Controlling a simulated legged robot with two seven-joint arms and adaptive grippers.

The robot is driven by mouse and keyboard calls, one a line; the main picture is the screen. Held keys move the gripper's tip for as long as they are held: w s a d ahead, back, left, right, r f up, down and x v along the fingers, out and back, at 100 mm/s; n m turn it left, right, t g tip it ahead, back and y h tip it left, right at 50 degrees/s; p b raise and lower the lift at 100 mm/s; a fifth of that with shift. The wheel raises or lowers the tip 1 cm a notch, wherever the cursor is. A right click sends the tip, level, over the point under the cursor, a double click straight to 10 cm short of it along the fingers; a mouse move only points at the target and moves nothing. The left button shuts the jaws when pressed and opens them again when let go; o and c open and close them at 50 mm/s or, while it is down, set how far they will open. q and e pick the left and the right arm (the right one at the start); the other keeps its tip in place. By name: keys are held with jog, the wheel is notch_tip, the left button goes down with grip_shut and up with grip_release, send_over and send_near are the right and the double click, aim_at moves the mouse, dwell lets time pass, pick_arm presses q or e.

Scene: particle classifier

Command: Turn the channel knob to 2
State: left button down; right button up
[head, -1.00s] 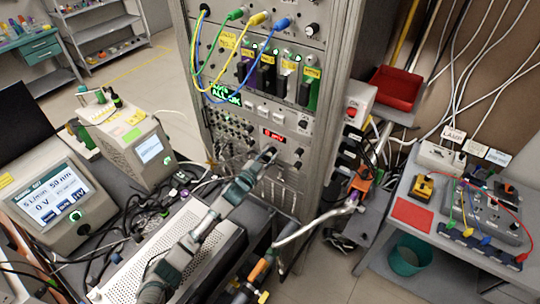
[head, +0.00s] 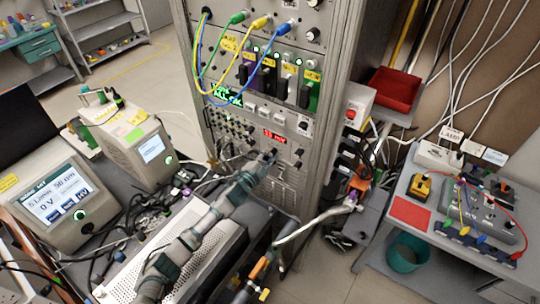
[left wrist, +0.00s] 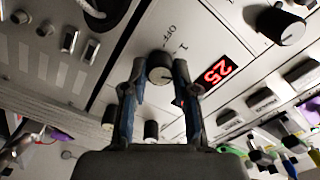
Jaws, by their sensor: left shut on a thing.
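My left gripper (head: 266,158) reaches the front panel of the tall instrument rack (head: 352,60) from below. A lit red display (left wrist: 214,74) sits beside the knob. It also shows in the head view (head: 274,134), where its digits are blurred.
Another larger knob (left wrist: 280,24) stands at the upper right of the wrist view. Looped cables (head: 228,70) cross the upper rack. A perforated box (head: 205,265) lies below my left arm.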

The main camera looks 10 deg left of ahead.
pick_arm(q)
jog(key=shift+s+a+f, duration=0.1)
jog(key=shift+f, duration=0.45)
jog(key=c, duration=0.9)
grip_release()
jog(key=shift+c, duration=0.2)
jog(key=shift+o, duration=0.3)
jog(key=shift+a+r, duration=0.1)
jog(key=shift+r, duration=0.1)
jog(key=v, duration=1.1)
jog(key=shift+s+a, duration=0.25)
jog(key=shift+s, duration=0.05)
